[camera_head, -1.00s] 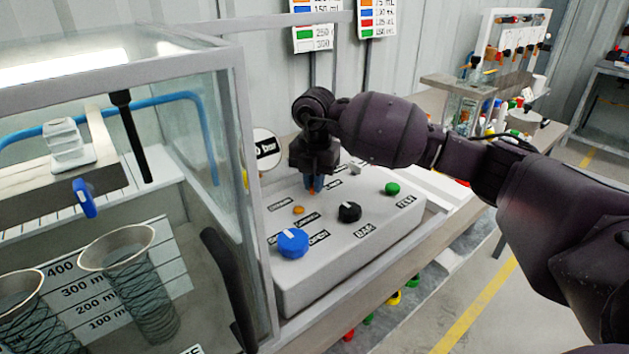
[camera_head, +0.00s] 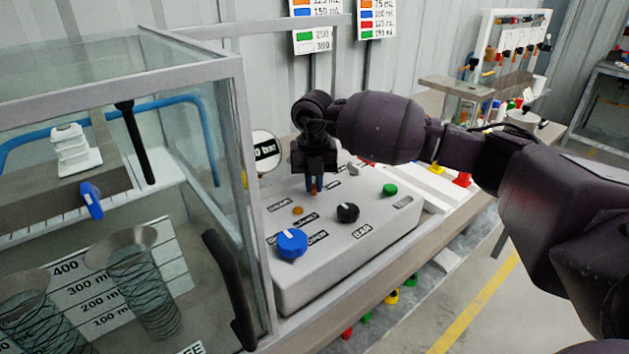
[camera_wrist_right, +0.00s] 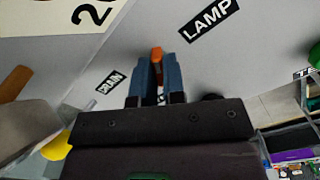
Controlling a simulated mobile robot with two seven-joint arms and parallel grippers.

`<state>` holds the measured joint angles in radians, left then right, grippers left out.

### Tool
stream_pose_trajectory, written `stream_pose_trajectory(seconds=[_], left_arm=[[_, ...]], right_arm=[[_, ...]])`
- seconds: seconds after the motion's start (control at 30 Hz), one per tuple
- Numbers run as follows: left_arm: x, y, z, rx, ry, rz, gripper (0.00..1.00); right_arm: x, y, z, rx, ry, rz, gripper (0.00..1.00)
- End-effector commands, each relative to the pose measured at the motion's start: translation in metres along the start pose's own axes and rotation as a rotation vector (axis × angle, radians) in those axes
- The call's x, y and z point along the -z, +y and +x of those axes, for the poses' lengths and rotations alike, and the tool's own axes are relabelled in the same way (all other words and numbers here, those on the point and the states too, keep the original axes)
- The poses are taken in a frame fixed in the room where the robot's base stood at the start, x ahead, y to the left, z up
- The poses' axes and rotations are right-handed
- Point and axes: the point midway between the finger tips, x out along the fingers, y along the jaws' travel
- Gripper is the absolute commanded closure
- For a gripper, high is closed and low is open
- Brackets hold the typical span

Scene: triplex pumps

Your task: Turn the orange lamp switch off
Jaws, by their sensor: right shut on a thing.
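The orange lamp switch (camera_wrist_right: 157,54) shows in the right wrist view between the tips of my right gripper's blue fingers, beside the label LAMP (camera_wrist_right: 209,19). My right gripper (camera_head: 313,187) points down at the grey control panel (camera_head: 345,262) and is shut on the switch. In the head view the fingers hide most of the switch. Which way the switch is set cannot be told. My left gripper is not in view.
The panel also carries a blue knob (camera_head: 291,243), a black knob (camera_head: 348,212), a green button (camera_head: 390,189) and a small orange button (camera_head: 298,210). A glass enclosure (camera_head: 240,150) stands close on the left. A round gauge (camera_head: 265,152) is behind the panel.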

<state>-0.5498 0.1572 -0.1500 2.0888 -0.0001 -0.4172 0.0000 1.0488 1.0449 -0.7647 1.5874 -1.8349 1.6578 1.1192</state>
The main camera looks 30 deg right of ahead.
Motion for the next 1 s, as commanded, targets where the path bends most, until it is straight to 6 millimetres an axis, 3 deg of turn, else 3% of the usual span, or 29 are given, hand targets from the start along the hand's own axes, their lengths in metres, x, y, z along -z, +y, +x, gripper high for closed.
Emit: stream_pose_trajectory(seconds=[0.5,1.0], left_arm=[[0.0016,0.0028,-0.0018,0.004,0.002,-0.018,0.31],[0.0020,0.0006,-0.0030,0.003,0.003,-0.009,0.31]], right_arm=[[-0.0004,-0.0004,-0.0011,0.001,-0.001,-0.436,1.00],[-0.0005,-0.0003,-0.0006,0.001,-0.001,-0.604,1.00]])
